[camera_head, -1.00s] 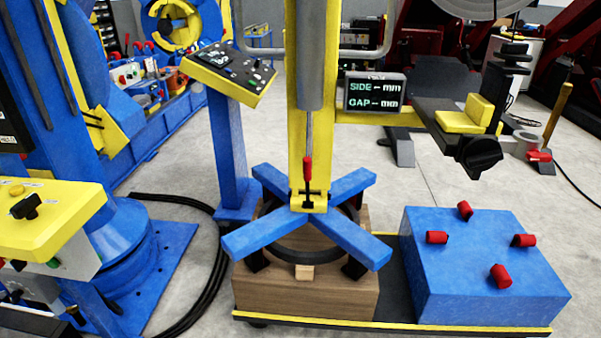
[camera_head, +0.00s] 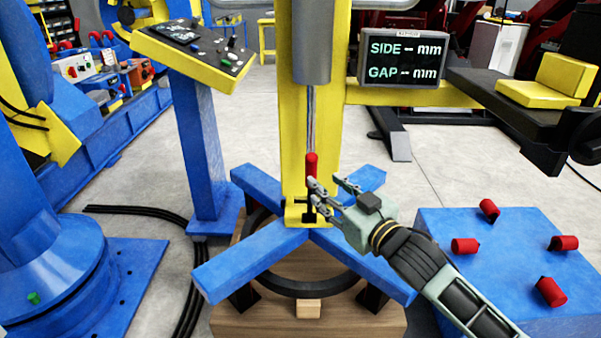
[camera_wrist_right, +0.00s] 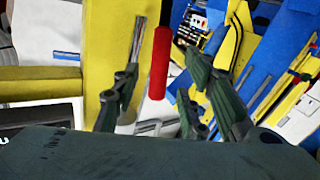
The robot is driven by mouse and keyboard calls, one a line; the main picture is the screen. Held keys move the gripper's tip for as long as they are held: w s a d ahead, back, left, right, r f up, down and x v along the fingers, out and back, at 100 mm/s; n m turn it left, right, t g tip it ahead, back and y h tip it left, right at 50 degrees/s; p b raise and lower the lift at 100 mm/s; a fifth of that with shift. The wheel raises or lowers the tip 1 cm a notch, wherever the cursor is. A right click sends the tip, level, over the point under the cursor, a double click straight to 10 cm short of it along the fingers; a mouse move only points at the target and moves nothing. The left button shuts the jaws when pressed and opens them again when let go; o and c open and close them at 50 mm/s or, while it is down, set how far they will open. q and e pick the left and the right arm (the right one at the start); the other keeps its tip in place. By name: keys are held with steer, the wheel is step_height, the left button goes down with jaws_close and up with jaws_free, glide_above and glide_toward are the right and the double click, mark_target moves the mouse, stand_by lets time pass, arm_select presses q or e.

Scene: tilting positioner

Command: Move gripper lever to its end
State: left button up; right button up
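The lever has a red handle (camera_head: 311,164) and stands at the foot of the yellow column, above the hub of the blue cross-shaped gripper (camera_head: 255,257). My right gripper (camera_head: 327,183) is open beside the handle, just to its lower right in the head view. In the right wrist view the red handle (camera_wrist_right: 160,62) appears between the spread fingers of my gripper (camera_wrist_right: 158,78), with space on both sides. I see no finger closed on it. My left gripper is not in view.
The yellow column (camera_head: 291,120) rises directly behind the lever. A blue box (camera_head: 500,245) with several red pegs stands to the right, below my right arm. A control panel (camera_head: 195,55) on a blue post is at left. A display (camera_head: 403,58) shows SIDE and GAP without numbers.

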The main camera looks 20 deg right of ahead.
mark_target(315, 176)
steer(key=shift+w+a+r, duration=0.1)
steer(key=shift+w+r, duration=0.1)
steer(key=shift+w, duration=0.05)
steer(key=x, duration=0.5)
steer(key=shift+w+a, duration=0.15)
steer(key=shift+w, duration=0.2)
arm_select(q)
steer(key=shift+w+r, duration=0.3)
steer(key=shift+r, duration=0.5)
arm_select(e)
steer(key=shift+w+a, duration=0.15)
steer(key=shift+w, duration=0.35)
jaws_close()
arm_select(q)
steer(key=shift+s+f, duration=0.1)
